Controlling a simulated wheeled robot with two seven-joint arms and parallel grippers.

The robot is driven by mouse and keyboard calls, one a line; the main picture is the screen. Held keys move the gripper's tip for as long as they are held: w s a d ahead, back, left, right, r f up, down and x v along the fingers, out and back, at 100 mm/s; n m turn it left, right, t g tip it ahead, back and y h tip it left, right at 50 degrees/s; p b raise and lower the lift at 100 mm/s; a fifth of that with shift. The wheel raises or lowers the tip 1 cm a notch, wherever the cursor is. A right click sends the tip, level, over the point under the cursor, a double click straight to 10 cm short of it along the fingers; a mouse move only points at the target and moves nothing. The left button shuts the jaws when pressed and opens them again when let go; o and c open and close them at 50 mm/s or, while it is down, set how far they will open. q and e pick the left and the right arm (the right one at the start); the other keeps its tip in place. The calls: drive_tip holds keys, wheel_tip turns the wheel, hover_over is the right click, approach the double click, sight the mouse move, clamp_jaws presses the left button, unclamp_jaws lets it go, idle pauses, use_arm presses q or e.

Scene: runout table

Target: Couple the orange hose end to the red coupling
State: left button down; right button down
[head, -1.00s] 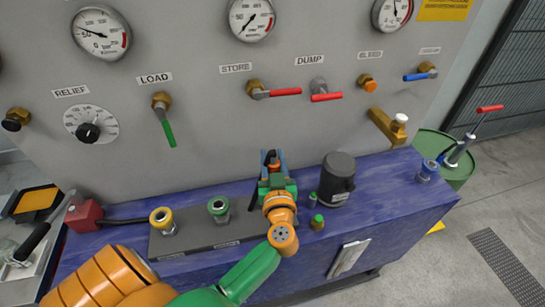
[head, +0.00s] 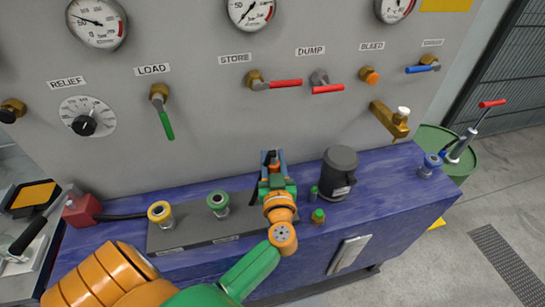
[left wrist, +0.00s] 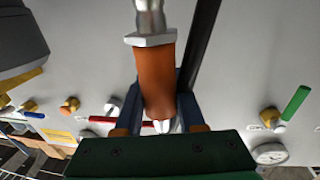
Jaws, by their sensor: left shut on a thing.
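My left gripper (head: 272,165) is over the right part of the dark coupling plate (head: 180,236), seen from behind its green and orange arm. In the left wrist view its blue fingers (left wrist: 158,100) are shut on the orange hose end (left wrist: 157,72). A pale metal fitting (left wrist: 150,20) shows beyond the orange sleeve, in line with it. I cannot tell whether it touches anything. A yellow coupling (head: 160,213) and a green coupling (head: 217,203) stand on the plate. I cannot make out the red coupling; my gripper and arm cover that end of the plate. My right gripper is not in view.
A dark cylindrical canister (head: 338,174) and a small green-capped fitting (head: 318,216) stand close right of my gripper. A red block (head: 81,210) with a black hose is at left. The panel (head: 200,120) with valve handles rises behind.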

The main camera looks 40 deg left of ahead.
use_arm(q)
drive_tip(key=shift+f+b, duration=0.6)
drive_tip(key=shift+f, duration=0.45)
drive_tip(key=shift+c, duration=2.2)
unclamp_jaws()
drive_tip(key=v, duration=0.7)
drive_tip(key=shift+b, duration=0.45)
